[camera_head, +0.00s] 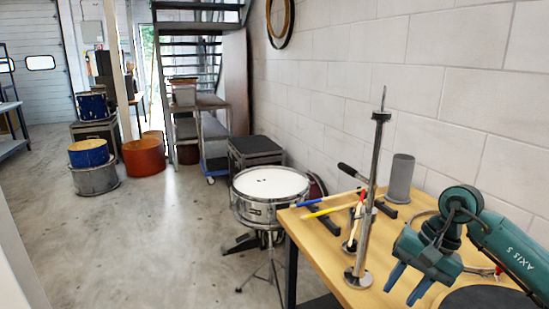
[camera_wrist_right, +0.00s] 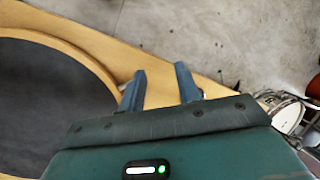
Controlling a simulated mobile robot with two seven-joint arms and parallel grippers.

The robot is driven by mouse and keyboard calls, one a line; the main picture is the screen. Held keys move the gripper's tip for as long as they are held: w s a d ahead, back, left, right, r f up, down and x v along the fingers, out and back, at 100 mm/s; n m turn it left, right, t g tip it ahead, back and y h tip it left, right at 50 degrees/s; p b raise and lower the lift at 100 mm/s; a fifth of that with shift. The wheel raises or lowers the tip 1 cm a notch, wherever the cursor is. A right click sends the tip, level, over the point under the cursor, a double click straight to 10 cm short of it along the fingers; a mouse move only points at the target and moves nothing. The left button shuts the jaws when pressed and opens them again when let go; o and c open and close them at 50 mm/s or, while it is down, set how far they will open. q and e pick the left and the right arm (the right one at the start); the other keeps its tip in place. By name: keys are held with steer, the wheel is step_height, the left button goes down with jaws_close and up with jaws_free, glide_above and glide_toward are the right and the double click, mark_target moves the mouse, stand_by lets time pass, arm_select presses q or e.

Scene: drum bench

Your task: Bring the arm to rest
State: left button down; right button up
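My right gripper (camera_head: 403,289) is in the lower right of the head view, above the near part of the wooden bench (camera_head: 324,247). Its two blue fingers point down and stand apart with nothing between them. In the right wrist view the same gripper (camera_wrist_right: 160,83) shows a clear gap between the fingers, over the bench edge and the floor. My right arm comes in from the right edge, teal and marked AXIS 5. My left gripper is in neither view.
A metal rod stand (camera_head: 367,200) rises upright on the bench, left of my right gripper. A grey cylinder (camera_head: 399,178), drumsticks (camera_head: 325,211) and a dark round pad (camera_head: 487,298) are also on it. A snare drum (camera_head: 270,184) stands left of the bench. Open floor (camera_head: 165,245) lies further left.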

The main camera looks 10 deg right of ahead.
steer(key=s+a+r+m+t+y+p, duration=0.1)
steer(key=s+a+m+t+y, duration=0.1)
steer(key=a+m+y, duration=0.8)
steer(key=s+a+r+m+t+y+p, duration=0.25)
steer(key=a+m+y, duration=0.25)
steer(key=a+m, duration=0.5)
steer(key=d+f+m+t+h, duration=0.1)
steer(key=f+m+t+h, duration=0.2)
steer(key=m, duration=0.6)
steer(key=d+f+m+t+h+p, duration=0.1)
steer(key=m+t+h, duration=0.2)
steer(key=m+t, duration=0.35)
steer(key=d+f+m+t+h, duration=0.1)
steer(key=f+m+t+h, duration=0.25)
steer(key=m, duration=0.65)
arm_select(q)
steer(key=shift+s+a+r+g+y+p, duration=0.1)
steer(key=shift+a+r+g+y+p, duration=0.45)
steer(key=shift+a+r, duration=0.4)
arm_select(e)
steer(key=s+d+f+m+g+h, duration=0.2)
steer(key=s+f+m+g+h, duration=0.4)
steer(key=s+f+m, duration=0.5)
step_height(320, 180, down, 2)
steer(key=m+g, duration=0.1)
steer(key=m, duration=0.4)
steer(key=shift+f, duration=0.2)
steer(key=shift+d+m, duration=0.1)
steer(key=shift+m, duration=0.15)
